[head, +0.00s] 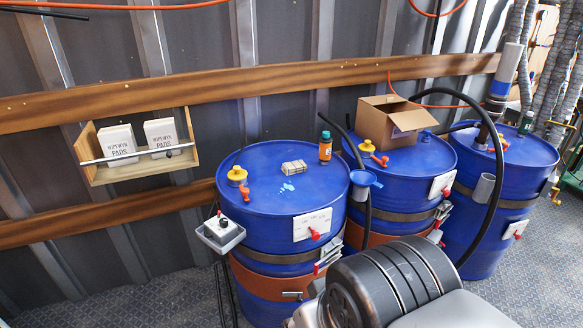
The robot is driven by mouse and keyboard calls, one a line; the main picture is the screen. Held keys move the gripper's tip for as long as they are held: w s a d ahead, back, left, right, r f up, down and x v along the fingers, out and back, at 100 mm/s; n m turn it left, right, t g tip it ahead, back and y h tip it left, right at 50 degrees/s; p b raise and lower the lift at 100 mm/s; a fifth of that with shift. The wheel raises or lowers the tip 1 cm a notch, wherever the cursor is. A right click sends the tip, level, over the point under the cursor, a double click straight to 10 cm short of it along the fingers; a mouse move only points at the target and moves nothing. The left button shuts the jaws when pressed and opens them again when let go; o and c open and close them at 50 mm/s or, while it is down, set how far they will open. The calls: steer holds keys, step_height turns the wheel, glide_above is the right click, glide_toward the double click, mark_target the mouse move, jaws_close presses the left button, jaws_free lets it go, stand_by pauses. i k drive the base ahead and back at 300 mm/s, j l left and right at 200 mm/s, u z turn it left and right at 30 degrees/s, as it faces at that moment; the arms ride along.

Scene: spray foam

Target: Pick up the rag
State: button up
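A small folded, greyish-beige patterned bundle (294,167), which looks like the rag, lies on top of the left blue drum (262,205). It sits near the middle of the lid, just behind a small light-blue spot (287,187). A part of my arm, dark and ribbed with grey sections, shows at the bottom right in front of the drums. My gripper's fingers do not show.
A yellow-capped fitting (237,175) stands on the left drum's lid. A blue funnel (364,179) and black hose are at its right edge. An open cardboard box (395,118) sits on the middle drum (418,160). A wooden wall shelf (135,168) holds two white pad packs.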

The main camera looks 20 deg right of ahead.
mark_target(292, 168)
steer(key=i+l+u, duration=0.4)
steer(key=l, duration=0.2)
steer(key=i+l+u, duration=0.2)
steer(key=l, duration=0.15)
steer(key=i+l+u, duration=0.25)
steer(key=l, duration=0.15)
steer(key=l+u, duration=0.2)
steer(key=l, duration=0.2)
steer(key=i+z, duration=0.1)
steer(key=i, duration=0.45)
